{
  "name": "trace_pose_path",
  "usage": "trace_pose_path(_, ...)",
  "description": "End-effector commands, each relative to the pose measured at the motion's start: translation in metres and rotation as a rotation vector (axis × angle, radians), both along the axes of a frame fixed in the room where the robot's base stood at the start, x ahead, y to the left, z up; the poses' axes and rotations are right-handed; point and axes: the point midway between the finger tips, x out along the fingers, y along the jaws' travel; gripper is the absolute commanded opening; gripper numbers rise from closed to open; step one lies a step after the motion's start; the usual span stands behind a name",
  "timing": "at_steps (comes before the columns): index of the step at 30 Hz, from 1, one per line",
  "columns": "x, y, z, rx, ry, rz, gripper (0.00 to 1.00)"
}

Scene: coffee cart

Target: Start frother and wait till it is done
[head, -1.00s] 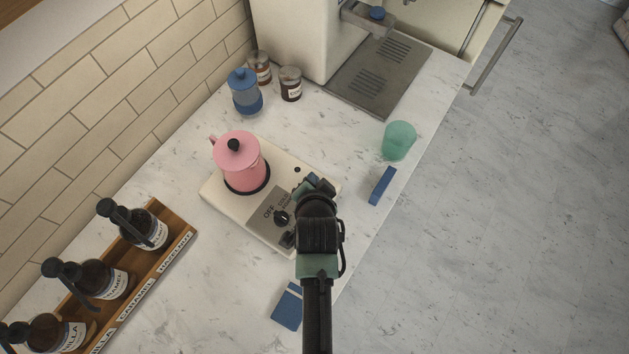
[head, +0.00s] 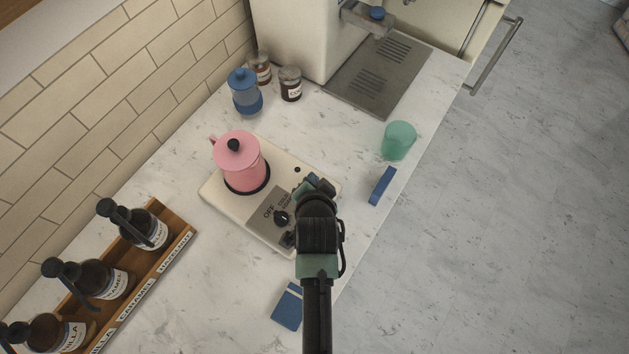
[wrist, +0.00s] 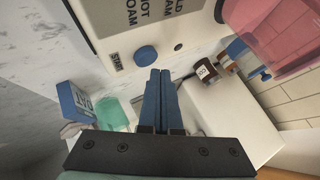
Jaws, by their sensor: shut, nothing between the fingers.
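The frother is a cream base (head: 222,203) on the counter with a lidded pink pitcher (head: 240,163) standing on it. A dark dial (head: 281,218) sits on its grey panel near the word OFF. In the wrist view, the frother's base (wrist: 105,50) carries a round blue button (wrist: 146,57) beside a START label, and a small dark dot (wrist: 178,47). My gripper (head: 314,183) is over the base's right end and hides the button in the head view. In the wrist view, my gripper's blue fingers (wrist: 160,75) are shut and empty, with tips close to the button; contact cannot be told.
A green cup (head: 398,141) and a blue block-like item (head: 382,186) are near the counter's right edge. A blue card-like item (head: 288,306) lies near my arm. A syrup rack (head: 160,264), a blue jar (head: 244,92) and the coffee machine (head: 300,35) stand around the frother.

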Motion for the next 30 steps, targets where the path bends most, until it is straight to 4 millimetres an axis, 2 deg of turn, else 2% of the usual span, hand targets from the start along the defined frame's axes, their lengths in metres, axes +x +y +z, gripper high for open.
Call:
trace_pose_path(7,0.0,0.0,-0.008,0.0,0.0,0.0,0.0)
trace_pose_path(30,0.0,0.0,-0.013,0.0,0.0,0.0,0.0)
